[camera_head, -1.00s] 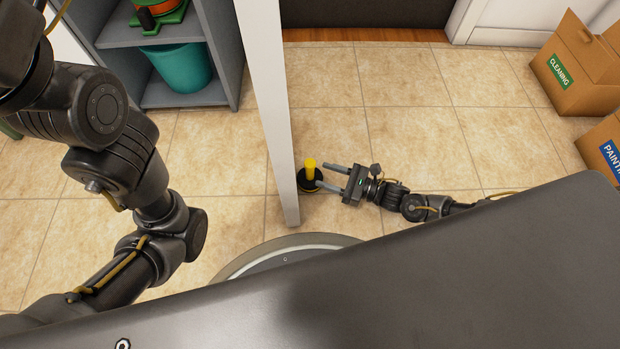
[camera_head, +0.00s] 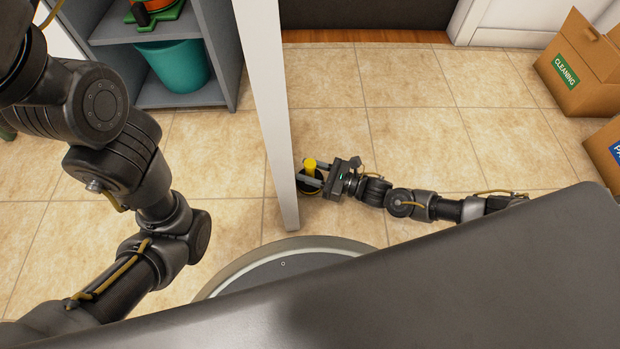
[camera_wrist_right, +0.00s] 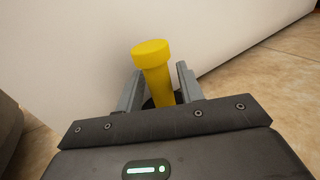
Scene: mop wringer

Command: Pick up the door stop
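The door stop (camera_head: 310,166) has a yellow post with a wider cap on a round black base. It stands upright on the tiled floor close to the white door edge. My right gripper (camera_head: 310,175) is low over the floor, with its two fingers on either side of the yellow post. In the right wrist view the door stop (camera_wrist_right: 154,68) stands between the fingers (camera_wrist_right: 158,88), with a gap showing on at least the right side. The fingers hide part of the black base. My left arm shows at the left of the head view, but its gripper is out of sight.
The white door (camera_head: 266,90) stands immediately left of the door stop. A grey shelf (camera_head: 185,95) with a teal bucket (camera_head: 175,66) is at the upper left. Cardboard boxes (camera_head: 590,75) stand at the right. The floor (camera_head: 410,130) between is clear.

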